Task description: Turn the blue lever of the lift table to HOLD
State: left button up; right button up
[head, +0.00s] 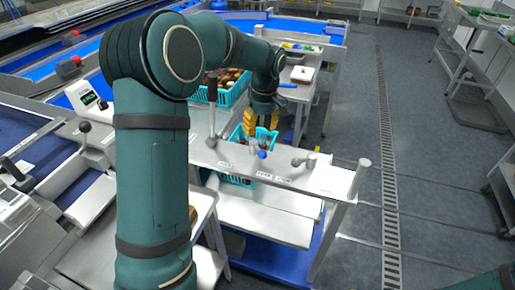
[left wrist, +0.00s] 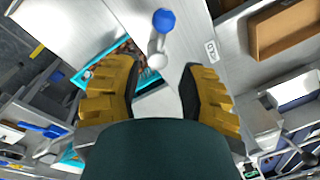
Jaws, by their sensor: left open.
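The blue lever shows as a blue ball knob (head: 262,154) on a short grey arm, on the grey top of the lift table (head: 318,178). Small labels (head: 263,175) lie along the table's front edge; I cannot read them. In the left wrist view the blue knob (left wrist: 163,20) is at the top, and its arm runs down to a round pale pivot just beyond the fingertips. My left gripper (head: 260,126) has yellow fingers and hangs behind the knob. In the left wrist view it (left wrist: 158,88) is open and empty, apart from the lever. My right gripper is not in view.
Another grey lever (head: 304,160) stands right of the blue one, and a black-knobbed upright lever (head: 212,92) to its left. Turquoise crates (head: 234,92) of dates stand behind and below. A post (head: 360,176) rises at the table's right corner. Floor on the right is clear.

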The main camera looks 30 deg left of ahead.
aim_at(257, 147)
pick_arm(q)
jog(key=f, duration=0.5)
jog(key=f+b, duration=0.1)
jog(key=f, duration=0.1)
jog(key=shift+s+a+f, duration=0.15)
jog(key=shift+s+a, duration=0.05)
jog(key=shift+s, duration=0.15)
grip_shut()
